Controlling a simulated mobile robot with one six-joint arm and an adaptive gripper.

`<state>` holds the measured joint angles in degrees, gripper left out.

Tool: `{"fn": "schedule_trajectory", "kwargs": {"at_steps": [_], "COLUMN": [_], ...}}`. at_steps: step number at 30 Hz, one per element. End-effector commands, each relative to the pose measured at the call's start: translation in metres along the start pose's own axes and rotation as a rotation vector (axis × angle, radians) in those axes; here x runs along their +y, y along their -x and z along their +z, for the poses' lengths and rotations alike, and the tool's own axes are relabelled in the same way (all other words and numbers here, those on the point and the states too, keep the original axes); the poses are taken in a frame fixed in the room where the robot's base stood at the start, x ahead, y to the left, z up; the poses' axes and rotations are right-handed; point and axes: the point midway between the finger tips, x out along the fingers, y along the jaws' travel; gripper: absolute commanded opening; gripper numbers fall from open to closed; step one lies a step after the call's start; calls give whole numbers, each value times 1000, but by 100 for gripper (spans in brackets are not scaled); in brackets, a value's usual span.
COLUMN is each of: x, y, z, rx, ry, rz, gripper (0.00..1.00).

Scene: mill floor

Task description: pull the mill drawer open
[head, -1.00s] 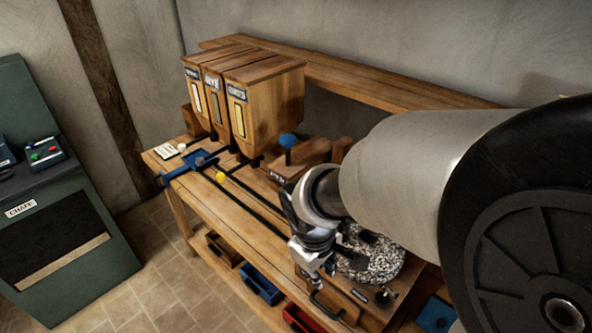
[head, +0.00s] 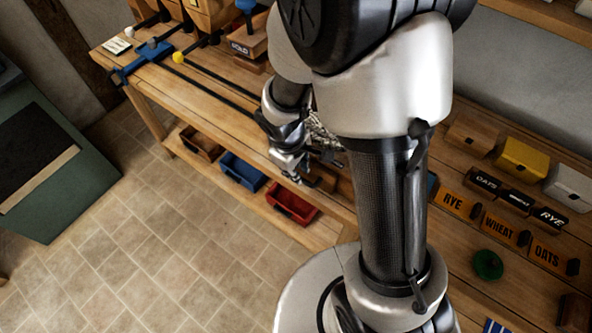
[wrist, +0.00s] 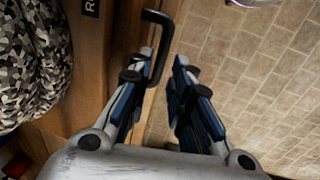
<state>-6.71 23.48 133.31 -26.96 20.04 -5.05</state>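The mill drawer (wrist: 127,40) shows as a wooden front along the bench edge in the wrist view. Its black bar handle (wrist: 164,45) sticks out over the floor. My gripper (wrist: 168,75) is open, with the handle's near end at the left finger, inside the gap between the fingers. I cannot tell whether the finger touches the handle. The speckled millstone (wrist: 35,55) lies left of the drawer. In the head view my gripper (head: 290,172) is at the bench's front edge; my arm hides most of the mill, and the handle is hard to make out there.
A green cabinet (head: 60,165) stands at left. The tiled floor (head: 170,240) before the bench is clear. Labelled boxes (head: 500,230) stand at right.

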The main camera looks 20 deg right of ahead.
Motion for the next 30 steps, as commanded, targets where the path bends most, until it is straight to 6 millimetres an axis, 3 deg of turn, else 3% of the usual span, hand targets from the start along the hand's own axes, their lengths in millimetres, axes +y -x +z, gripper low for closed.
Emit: {"fn": "schedule_trajectory", "kwargs": {"at_steps": [1, 6, 17, 26, 30], "x": [-1, 0, 0, 0, 0], "y": [-12, -28, -32, -32, -32], "z": [0, 0, 0, 0, 0], "rx": [-1, 0, 1, 1, 1], "ry": [0, 0, 0, 0, 0], "rz": [-1, 0, 0, 0, 0], "gripper": [20, 20, 20, 1, 0]}}
